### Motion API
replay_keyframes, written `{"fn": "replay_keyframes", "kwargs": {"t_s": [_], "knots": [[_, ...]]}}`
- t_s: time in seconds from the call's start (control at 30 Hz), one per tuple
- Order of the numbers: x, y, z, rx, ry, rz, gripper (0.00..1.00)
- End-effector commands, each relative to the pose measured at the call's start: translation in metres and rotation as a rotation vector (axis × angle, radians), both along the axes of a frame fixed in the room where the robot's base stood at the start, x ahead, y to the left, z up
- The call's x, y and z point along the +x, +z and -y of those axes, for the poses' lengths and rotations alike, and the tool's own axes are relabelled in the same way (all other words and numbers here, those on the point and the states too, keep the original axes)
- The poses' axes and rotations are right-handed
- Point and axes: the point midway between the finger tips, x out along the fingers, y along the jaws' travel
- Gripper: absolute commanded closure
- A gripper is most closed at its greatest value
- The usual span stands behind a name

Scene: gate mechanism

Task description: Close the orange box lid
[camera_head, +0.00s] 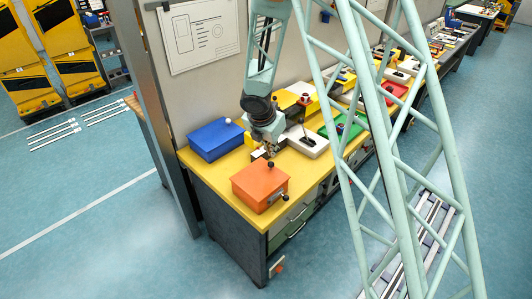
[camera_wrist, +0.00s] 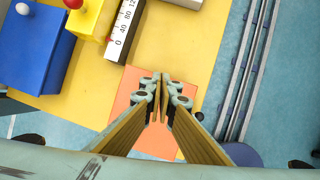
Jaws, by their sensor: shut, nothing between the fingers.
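The orange box (camera_head: 258,188) sits on the yellow bench top near its front end. Its orange top lies flat, and I see no open gap from here. My gripper (camera_wrist: 161,78) is shut and empty. In the head view my gripper (camera_head: 270,153) is just behind the box, above the bench; I cannot tell whether it touches the knob.
A blue box (camera_head: 216,139) with a white knob stands to the left. A white block with a black lever (camera_head: 307,141) and a green tray (camera_head: 342,127) stand to the right. Yellow blocks are behind. A wall panel rises along the bench's back.

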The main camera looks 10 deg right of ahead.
Motion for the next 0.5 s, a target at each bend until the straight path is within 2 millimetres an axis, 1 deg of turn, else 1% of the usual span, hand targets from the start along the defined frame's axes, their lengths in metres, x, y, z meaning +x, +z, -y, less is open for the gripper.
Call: {"fn": "replay_keyframes", "kwargs": {"t_s": [0.03,0.2,0.5], "knots": [[0.003,-0.01,0.004,0.0,-0.001,0.0,1.0],[0.01,-0.026,0.012,0.001,0.0,0.001,1.0],[0.015,-0.044,0.019,0.001,0.0,0.001,1.0]]}}
